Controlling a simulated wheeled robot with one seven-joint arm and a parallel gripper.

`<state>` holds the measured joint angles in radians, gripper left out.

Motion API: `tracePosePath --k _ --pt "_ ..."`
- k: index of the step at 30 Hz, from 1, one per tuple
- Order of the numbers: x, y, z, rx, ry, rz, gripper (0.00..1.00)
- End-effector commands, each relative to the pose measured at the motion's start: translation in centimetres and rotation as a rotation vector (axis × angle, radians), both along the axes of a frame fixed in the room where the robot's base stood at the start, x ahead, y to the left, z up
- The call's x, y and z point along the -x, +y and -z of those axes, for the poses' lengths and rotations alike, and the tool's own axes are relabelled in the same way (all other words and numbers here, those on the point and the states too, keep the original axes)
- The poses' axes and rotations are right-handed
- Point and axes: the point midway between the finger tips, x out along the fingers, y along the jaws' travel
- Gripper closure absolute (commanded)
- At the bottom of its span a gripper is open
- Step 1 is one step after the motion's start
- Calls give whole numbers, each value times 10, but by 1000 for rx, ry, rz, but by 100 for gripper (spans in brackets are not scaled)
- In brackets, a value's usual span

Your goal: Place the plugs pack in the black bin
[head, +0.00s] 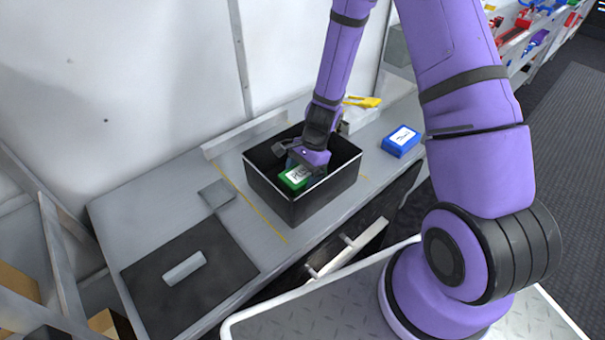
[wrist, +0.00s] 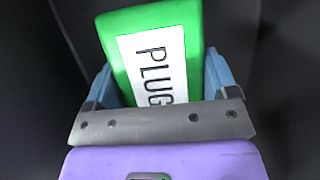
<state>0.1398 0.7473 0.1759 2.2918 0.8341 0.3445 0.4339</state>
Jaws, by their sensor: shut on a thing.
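The plugs pack is a green box with a white label reading "PLUG"; it shows in the head view (head: 295,177) and large in the wrist view (wrist: 190,25). My gripper (head: 303,168) reaches down inside the black bin (head: 292,209). Its blue fingers are on either side of the pack in the wrist view (wrist: 157,80), shut on it. The pack is inside the bin's walls, tilted in the head view. Whether it touches the bin floor cannot be told. My gripper hides part of the pack.
The bin stands on a grey bench (head: 145,205). A blue box with a white label (head: 401,141) lies to its right, and a yellow object (head: 362,102) lies behind. A dark mat with a grey block (head: 185,268) is at the left front.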

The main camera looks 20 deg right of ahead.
Motion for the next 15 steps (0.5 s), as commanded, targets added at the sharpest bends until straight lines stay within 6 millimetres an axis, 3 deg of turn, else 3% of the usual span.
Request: tracePosePath --k 8,9,12,15 --pt "0 0 2 0 0 0 49" --pt "0 0 3 0 0 0 18" --pt "0 0 2 0 0 0 0" --pt "0 0 2 0 0 0 0"
